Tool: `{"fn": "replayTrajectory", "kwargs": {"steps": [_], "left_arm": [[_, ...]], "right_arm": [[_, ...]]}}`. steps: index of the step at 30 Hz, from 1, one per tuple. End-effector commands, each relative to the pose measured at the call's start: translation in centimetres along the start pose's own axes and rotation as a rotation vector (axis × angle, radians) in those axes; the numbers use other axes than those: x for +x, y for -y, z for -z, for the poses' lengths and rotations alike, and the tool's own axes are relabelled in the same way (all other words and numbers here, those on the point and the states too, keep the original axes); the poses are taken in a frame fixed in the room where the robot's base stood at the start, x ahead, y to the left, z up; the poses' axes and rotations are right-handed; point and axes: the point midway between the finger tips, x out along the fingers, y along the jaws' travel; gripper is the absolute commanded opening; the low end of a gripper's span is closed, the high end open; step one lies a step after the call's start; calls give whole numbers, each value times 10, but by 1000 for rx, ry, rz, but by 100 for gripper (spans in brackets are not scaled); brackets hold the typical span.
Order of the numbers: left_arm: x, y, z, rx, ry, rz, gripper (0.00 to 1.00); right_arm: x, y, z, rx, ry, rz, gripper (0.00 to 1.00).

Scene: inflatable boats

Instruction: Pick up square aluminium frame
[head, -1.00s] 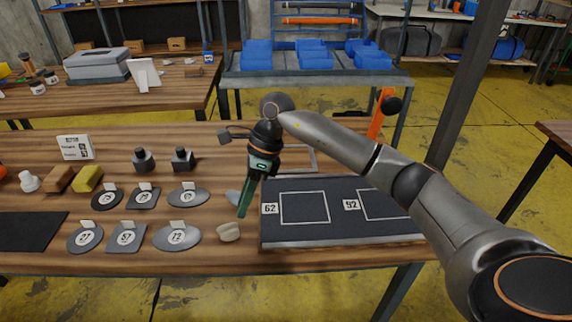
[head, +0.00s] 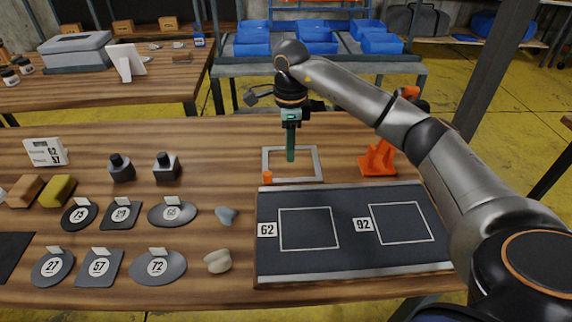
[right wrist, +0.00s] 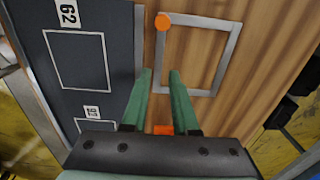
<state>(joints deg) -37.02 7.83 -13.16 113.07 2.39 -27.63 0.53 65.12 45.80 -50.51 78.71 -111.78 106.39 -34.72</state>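The square aluminium frame (head: 319,163) lies flat on the wooden table behind the dark board, and it also shows in the right wrist view (right wrist: 228,60). A small orange knob (head: 267,177) is at its near left corner, also visible in the right wrist view (right wrist: 162,21). My right gripper (head: 290,158) points down over the frame's opening in the head view. In the right wrist view its two green fingers (right wrist: 160,72) are apart with nothing held, seen near one side of the frame. Whether they touch the frame is unclear. My left gripper is not in view.
The dark board (head: 355,260) with white squares marked 62 and 92 lies in front of the frame. An orange stand (head: 378,160) is right of it. Several numbered plates, two dark knobbed weights and blocks sit at left. Blue bins (head: 316,47) stand behind.

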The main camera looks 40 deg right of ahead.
Motion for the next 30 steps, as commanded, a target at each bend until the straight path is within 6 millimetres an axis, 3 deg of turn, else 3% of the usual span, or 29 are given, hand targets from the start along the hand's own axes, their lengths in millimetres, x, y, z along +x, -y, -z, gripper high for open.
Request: {"fn": "replayTrajectory", "kwargs": {"steps": [3, 10, 18, 28, 30], "left_arm": [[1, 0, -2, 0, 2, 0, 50], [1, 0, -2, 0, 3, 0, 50], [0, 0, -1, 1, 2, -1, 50], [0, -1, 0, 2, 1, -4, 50], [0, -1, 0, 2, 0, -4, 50]], "right_arm": [[19, -1, 0, 0, 1, -2, 28], [37, -1, -2, 0, 1, -2, 28], [75, -2, -5, 0, 2, -1, 28], [82, -2, -5, 0, 2, 0, 28], [82, -2, -5, 0, 2, 0, 20]]}}
